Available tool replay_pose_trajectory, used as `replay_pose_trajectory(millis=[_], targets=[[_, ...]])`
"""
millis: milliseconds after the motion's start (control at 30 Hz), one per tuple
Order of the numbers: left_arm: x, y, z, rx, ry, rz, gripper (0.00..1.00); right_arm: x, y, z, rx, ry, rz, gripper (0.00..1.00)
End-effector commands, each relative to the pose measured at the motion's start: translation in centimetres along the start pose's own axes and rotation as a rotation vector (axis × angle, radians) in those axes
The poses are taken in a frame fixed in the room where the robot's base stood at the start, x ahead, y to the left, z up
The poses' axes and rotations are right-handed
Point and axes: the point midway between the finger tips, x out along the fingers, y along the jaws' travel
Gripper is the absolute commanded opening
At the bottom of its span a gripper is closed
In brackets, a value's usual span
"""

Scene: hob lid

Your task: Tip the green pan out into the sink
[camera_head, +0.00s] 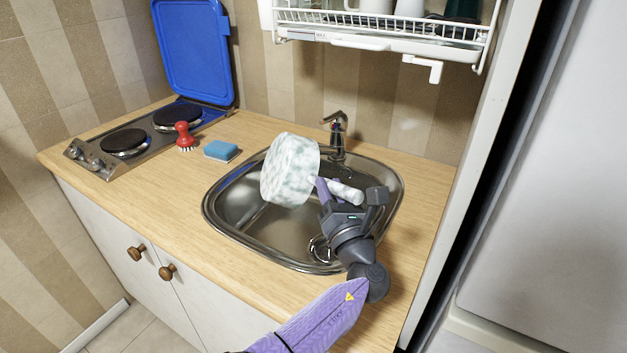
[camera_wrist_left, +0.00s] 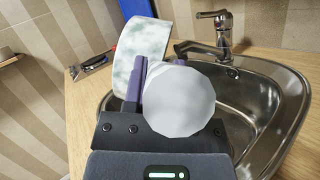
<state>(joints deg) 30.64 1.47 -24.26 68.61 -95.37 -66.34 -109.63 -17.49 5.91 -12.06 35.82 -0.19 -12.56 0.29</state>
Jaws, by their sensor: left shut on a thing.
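The pan (camera_head: 288,172) has a pale, green-and-white marbled surface. It is held in the air over the sink (camera_head: 232,215), tipped well over on its side. Its inside is not visible, so I cannot tell what it holds. My left gripper (camera_head: 328,190) is shut on the pan's pale handle (camera_head: 347,192), to the right of the pan body. In the left wrist view the round handle end (camera_wrist_left: 184,102) is close to the camera, with the pan body (camera_wrist_left: 143,48) behind it. My right gripper is not in view.
A tap (camera_head: 337,130) stands at the sink's back edge, close to the pan. A blue sponge (camera_head: 221,151) and a red brush (camera_head: 185,138) lie left of the sink, by the hob (camera_head: 125,142) with its raised blue lid (camera_head: 192,50). A dish rack (camera_head: 390,38) hangs above.

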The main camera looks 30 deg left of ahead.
Motion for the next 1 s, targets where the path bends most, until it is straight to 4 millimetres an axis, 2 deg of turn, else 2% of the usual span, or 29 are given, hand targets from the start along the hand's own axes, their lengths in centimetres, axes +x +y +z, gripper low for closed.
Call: replay_pose_trajectory(millis=[467, 567, 767, 1000], targets=[[0.1, 0.1, 0.2, -0.012, 0.000, 0.004, 0.00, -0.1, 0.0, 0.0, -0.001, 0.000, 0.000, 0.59], [0.6, 1.2, 1.6, -0.136, 0.026, 0.032, 0.00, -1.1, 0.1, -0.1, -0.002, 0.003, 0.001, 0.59], [1.9, 4.0, 4.2, -0.520, 0.098, 0.133, 0.00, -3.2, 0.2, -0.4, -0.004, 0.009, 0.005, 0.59], [2.4, 6.5, 4.4, -0.822, 0.151, 0.216, 0.00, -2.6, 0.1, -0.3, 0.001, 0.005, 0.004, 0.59]])
